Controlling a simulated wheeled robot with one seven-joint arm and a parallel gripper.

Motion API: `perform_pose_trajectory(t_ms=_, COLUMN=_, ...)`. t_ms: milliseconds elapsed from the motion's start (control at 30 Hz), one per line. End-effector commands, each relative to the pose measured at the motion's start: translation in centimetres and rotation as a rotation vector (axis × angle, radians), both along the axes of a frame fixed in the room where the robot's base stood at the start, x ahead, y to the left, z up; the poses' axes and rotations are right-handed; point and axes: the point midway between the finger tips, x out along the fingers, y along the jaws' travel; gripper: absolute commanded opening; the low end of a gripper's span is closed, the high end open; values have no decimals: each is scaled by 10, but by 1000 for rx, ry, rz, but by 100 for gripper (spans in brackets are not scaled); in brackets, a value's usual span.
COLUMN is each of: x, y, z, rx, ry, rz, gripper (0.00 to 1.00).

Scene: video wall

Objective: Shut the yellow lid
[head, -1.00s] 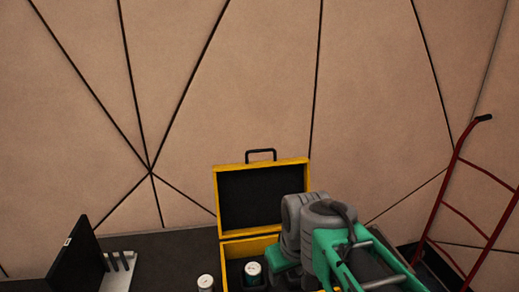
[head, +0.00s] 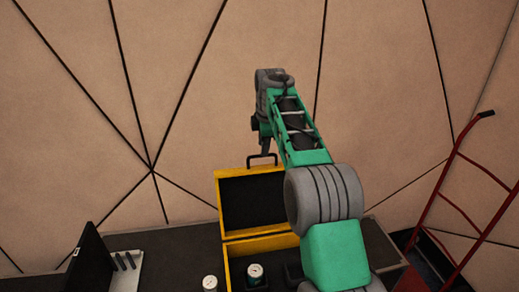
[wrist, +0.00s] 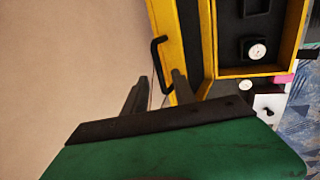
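The yellow case's lid (head: 219,205) stands open and upright at the back of the case, with a black lining and a black handle (head: 262,158) on its top edge. The lid's yellow edge (wrist: 184,60) and the handle (wrist: 156,62) show in the wrist view. The yellow case body (head: 262,244) sits on the dark table below. My gripper (head: 265,146) is just above the lid's top edge by the handle, pointing down. In the wrist view its two fingers (wrist: 161,77) are apart with nothing gripped. I cannot tell whether they touch the handle or lid.
A black screen (head: 90,260) and a white holder (head: 125,270) are further left. A red hand truck (head: 457,190) stands at the right. The wall is behind.

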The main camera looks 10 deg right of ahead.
Motion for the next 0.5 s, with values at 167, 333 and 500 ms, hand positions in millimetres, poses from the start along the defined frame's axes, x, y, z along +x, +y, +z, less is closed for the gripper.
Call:
perform_pose_trajectory(t_ms=167, x=8, y=1, z=-25, rx=0, ry=1, rz=1, gripper=32)
perform_pose_trajectory(t_ms=333, x=11, y=2, z=-33, rx=0, ry=-1, rz=2, gripper=32)
perform_pose_trajectory(t_ms=500, x=10, y=3, z=-33, rx=0, ry=-1, rz=2, gripper=31)
